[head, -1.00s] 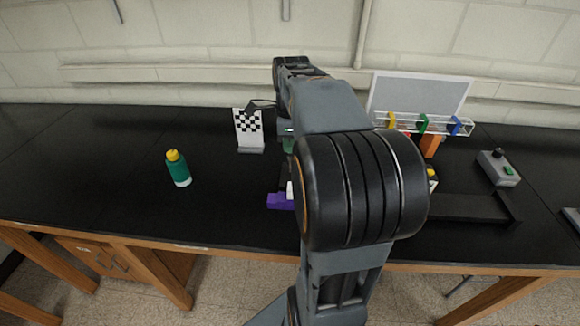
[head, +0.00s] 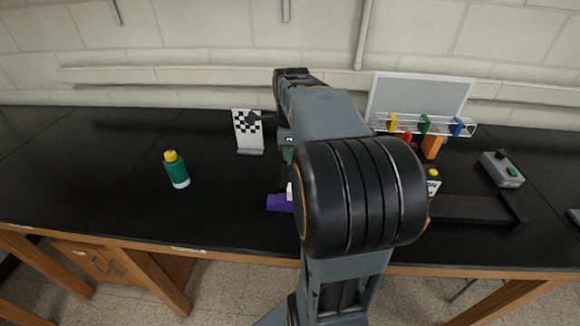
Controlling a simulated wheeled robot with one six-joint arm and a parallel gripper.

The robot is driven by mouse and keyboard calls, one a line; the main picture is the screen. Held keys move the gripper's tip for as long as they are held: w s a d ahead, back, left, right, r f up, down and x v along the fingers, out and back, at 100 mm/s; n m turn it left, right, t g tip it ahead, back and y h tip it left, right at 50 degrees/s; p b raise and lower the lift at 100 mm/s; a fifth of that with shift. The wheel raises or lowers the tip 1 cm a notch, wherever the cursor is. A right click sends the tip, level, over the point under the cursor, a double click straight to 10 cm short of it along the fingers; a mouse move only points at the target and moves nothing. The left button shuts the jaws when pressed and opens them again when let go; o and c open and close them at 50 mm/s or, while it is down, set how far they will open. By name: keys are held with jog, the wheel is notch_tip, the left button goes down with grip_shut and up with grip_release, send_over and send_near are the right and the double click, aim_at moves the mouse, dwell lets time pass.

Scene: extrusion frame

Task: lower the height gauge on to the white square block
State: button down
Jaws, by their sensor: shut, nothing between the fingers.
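My arm covers the middle of the bench. A grey and green piece with a light marking (head: 287,140) shows just left of my arm; it may be part of the height gauge, but most of it is hidden. A small white piece (head: 289,190) shows at the arm's edge beside a purple block (head: 279,203); I cannot tell whether it is the white square block. Contact between gauge and block is hidden.
A checkered board (head: 248,138) stands behind on the black bench (head: 110,160). A green bottle with a yellow cap (head: 176,169) stands left. At right are a clear rack (head: 440,127), a grey control box (head: 500,169) and a black tray (head: 470,209).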

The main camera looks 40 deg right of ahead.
jog(key=shift+f+b, duration=1.25)
jog(key=shift+f, duration=0.6)
jog(key=shift+r, duration=0.2)
notch_tip(320, 180, up, 8)
jog(key=p, duration=0.7)
jog(key=shift+f, duration=0.1)
